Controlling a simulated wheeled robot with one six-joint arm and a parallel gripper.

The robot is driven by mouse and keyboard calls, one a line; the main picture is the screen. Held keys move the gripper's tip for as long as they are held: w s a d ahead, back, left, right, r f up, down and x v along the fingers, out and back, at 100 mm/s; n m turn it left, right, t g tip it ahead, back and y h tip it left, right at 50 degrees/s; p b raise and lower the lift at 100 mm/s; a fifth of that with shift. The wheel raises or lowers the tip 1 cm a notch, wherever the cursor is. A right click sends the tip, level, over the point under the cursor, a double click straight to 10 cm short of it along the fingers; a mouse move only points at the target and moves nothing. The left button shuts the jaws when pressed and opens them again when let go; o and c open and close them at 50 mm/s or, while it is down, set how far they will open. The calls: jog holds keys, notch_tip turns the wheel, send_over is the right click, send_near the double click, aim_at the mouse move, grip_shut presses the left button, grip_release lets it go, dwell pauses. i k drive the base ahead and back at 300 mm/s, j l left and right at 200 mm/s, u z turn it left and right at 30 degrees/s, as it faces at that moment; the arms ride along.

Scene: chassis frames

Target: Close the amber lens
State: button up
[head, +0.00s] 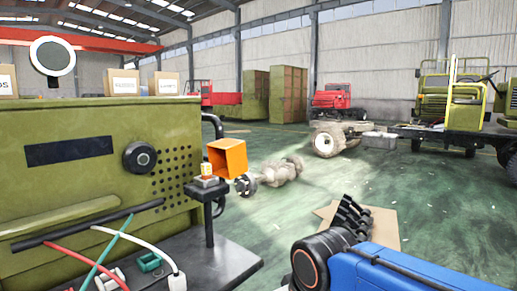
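A small amber lens (207,171) sits on a grey block on top of a black post, at the right end of the green cabinet (100,155). Just behind it, to the upper right, is an orange square hood (233,147) with its open side facing me. I cannot tell whether the hood is joined to the lens block. My blue arm enters at the lower right. The dark ribbed part at its end, which looks like my gripper (353,214), is well to the right of the lens and apart from it. Its fingers are not clear enough to tell open from shut.
The cabinet has a black knob (140,158) and a round white lamp (53,56) above it. Red, teal and white cables (105,245) lie on the dark bench (215,255). A cardboard sheet (385,228) lies on the green floor. Trucks stand farther back.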

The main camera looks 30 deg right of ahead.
aim_at(228, 157)
jog(key=i+l, duration=0.15)
jog(key=l, duration=0.2)
jog(key=i+l, duration=0.15)
jog(key=l, duration=0.2)
jog(key=i+l, duration=0.2)
jog(key=l, duration=0.15)
jog(key=i+l, duration=0.15)
jog(key=l, duration=0.2)
jog(key=i+l, duration=0.15)
jog(key=l, duration=0.2)
jog(key=i+l, duration=0.15)
jog(key=l, duration=0.2)
jog(key=i+l+u, duration=0.15)
jog(key=l+u, duration=0.2)
jog(key=i+l+u, duration=0.1)
jog(key=l+u, duration=0.6)
jog(key=u, duration=0.6)
jog(key=i+j, duration=0.05)
